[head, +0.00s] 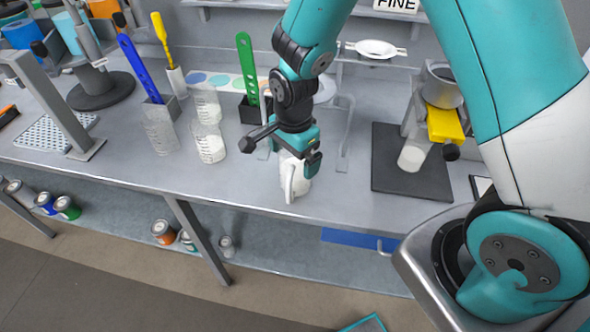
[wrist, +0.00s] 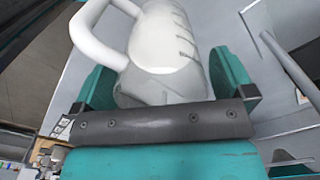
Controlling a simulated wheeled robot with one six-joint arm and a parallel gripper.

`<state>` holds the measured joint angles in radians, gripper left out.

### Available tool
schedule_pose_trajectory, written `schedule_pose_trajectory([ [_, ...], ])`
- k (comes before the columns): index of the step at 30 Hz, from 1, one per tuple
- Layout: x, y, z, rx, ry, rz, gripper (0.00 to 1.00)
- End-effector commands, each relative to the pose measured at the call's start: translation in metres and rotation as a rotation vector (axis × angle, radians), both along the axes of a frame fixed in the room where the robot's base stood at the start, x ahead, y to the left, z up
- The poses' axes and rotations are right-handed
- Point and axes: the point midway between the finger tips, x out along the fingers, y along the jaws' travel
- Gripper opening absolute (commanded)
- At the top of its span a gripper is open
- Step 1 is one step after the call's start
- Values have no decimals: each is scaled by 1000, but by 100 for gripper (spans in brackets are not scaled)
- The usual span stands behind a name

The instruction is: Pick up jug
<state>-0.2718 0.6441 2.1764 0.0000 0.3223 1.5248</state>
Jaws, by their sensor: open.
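The jug (head: 294,177) is white with a loop handle and stands near the front edge of the grey bench. My gripper (head: 300,155) is right above and around its upper part in the head view. In the wrist view the jug (wrist: 165,45) lies between the two teal fingers of my gripper (wrist: 165,85), with its handle to the left and dark graduation marks on its side. The fingers are open, one on each side of the jug. I cannot tell whether either finger touches it. My gripper hides the jug's top in the head view.
Two clear beakers (head: 209,146) and another clear vessel (head: 160,130) stand to the left. A black holder with a green scoop (head: 246,65) is behind. A dark mat (head: 410,165) with a yellow-handled device is to the right. Cans (head: 66,207) sit on the lower shelf.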

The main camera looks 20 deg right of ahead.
Motion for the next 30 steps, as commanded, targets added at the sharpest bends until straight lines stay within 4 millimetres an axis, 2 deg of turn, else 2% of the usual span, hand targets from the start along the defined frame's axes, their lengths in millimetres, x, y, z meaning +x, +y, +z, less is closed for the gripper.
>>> schedule_pose_trajectory([
  [8, 0, 0, -6, 1, -2, 0, 100],
  [11, 0, 0, -6, 1, -2, 0, 82],
  [15, 0, 0, -6, 1, -2, 0, 49],
  [16, 0, 0, -5, 1, -2, 0, 49],
  [17, 0, 0, -5, 1, -2, 0, 44],
  [30, 1, 0, 1, 1, -3, 0, 43],
])
